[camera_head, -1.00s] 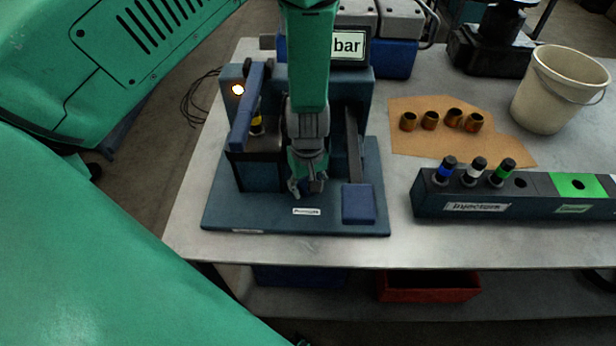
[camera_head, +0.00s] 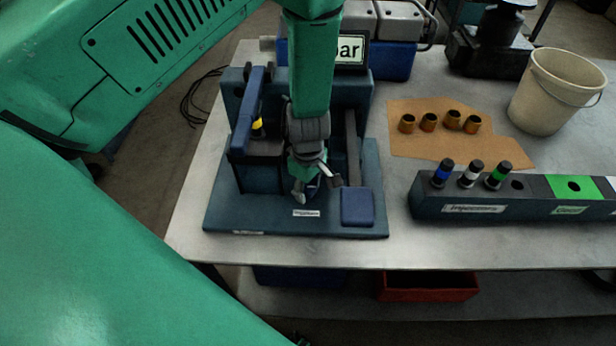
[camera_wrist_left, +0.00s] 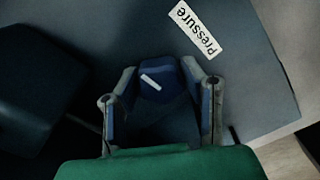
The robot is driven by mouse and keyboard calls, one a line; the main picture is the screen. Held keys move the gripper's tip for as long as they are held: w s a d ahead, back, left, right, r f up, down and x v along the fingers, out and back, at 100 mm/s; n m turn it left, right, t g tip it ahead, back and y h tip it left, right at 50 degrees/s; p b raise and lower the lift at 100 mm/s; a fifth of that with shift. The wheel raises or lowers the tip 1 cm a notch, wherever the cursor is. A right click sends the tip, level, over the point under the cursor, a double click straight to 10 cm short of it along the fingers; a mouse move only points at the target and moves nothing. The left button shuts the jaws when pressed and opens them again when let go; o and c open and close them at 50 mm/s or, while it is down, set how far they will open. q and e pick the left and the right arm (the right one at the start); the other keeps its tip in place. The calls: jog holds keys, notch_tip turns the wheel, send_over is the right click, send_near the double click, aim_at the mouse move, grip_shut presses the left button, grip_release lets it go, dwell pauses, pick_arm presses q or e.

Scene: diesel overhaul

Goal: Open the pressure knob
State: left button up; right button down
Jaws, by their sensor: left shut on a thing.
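The pressure knob (camera_wrist_left: 157,82) is dark blue with a white line on its top. In the left wrist view it sits between the fingers of my left gripper (camera_wrist_left: 160,72), which is shut on it. A "Pressure" label (camera_wrist_left: 194,28) lies on the base beside the knob. In the head view my left gripper (camera_head: 317,188) points down at the test stand's base (camera_head: 265,220), turned at an angle, and mostly hides the knob (camera_head: 313,187). My right gripper is not in view.
A blue lever (camera_head: 247,110) stands on the stand's left, beside an injector with a yellow band (camera_head: 257,127). A blue pedal-like block (camera_head: 357,207) is close right of my gripper. An injector rack (camera_head: 470,207), brass sleeves (camera_head: 428,122) and a bucket (camera_head: 553,95) stand further right.

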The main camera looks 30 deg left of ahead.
aim_at(309, 187)
pick_arm(q)
jog(key=shift+w, duration=0.1)
jog(key=o, duration=1.1)
jog(key=shift+d, duration=0.1)
jog(key=shift+r, duration=0.1)
jog(key=shift+r, duration=0.25)
notch_tip(309, 187, up, 11)
jog(key=shift+r, duration=0.1)
